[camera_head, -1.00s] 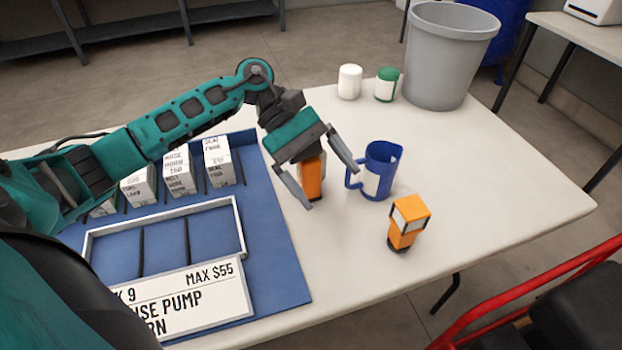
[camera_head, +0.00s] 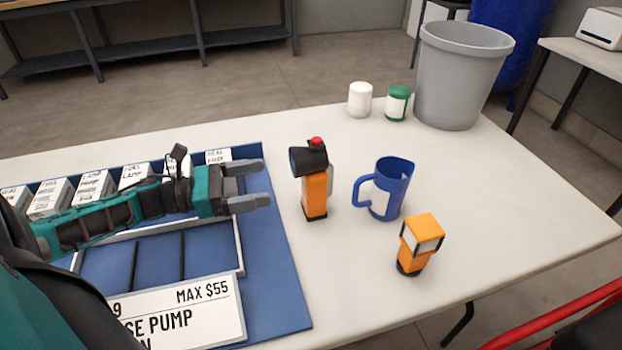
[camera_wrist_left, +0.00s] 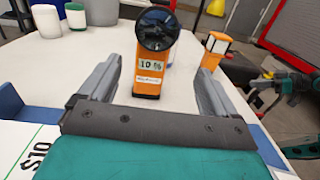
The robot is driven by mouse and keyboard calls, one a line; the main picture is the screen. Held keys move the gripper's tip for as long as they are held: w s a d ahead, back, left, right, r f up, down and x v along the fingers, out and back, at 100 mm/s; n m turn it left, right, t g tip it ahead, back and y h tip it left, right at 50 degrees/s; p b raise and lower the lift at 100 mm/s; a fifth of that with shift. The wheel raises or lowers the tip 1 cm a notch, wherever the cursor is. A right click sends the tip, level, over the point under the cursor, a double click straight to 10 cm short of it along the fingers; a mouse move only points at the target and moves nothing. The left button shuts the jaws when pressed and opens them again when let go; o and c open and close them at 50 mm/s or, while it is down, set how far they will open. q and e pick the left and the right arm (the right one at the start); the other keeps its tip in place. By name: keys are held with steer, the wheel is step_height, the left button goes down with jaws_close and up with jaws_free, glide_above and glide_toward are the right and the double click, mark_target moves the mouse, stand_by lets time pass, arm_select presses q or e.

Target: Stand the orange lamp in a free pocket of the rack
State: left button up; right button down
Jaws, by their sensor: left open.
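An orange lamp (camera_head: 315,193) with a round black head and a red knob on top stands upright on the table, right of the rack. In the left wrist view the lamp (camera_wrist_left: 148,75) faces me with its dark lens and a "10 %" label. A second orange, boxier lamp (camera_head: 418,246) with pale panels stands nearer the front right. My left gripper (camera_head: 266,182) is open and empty, pointing at the black-headed lamp with a gap before it. The blue rack (camera_head: 275,275) has white-framed, divided pockets (camera_head: 158,259) at the front, empty where visible; my arm hides part.
A blue mug (camera_head: 388,190) stands just right of the black-headed lamp. Several labelled white boxes (camera_head: 93,187) line the rack's back. A white sign (camera_head: 185,318) covers its front. A white jar (camera_head: 360,100), a green-lidded jar (camera_head: 397,104) and a grey bin (camera_head: 460,75) stand at the back.

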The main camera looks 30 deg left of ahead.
mark_target(313, 170)
arm_select(q)
steer(key=shift+n+t+y, duration=0.3)
steer(key=shift+f+b+x, duration=0.15)
steer(key=shift+b+x, duration=0.1)
steer(key=shift+x, duration=2.8)
steer(key=shift+f+b+x, duration=0.15)
steer(key=shift+b+x, duration=0.05)
steer(key=shift+x, duration=2.85)
steer(key=shift+w+a, duration=0.15)
steer(key=shift+a, duration=0.1)
steer(key=shift+c, duration=0.4)
steer(key=c, duration=1.4)
steer(key=shift+r, duration=0.15)
steer(key=shift+c, duration=0.7)
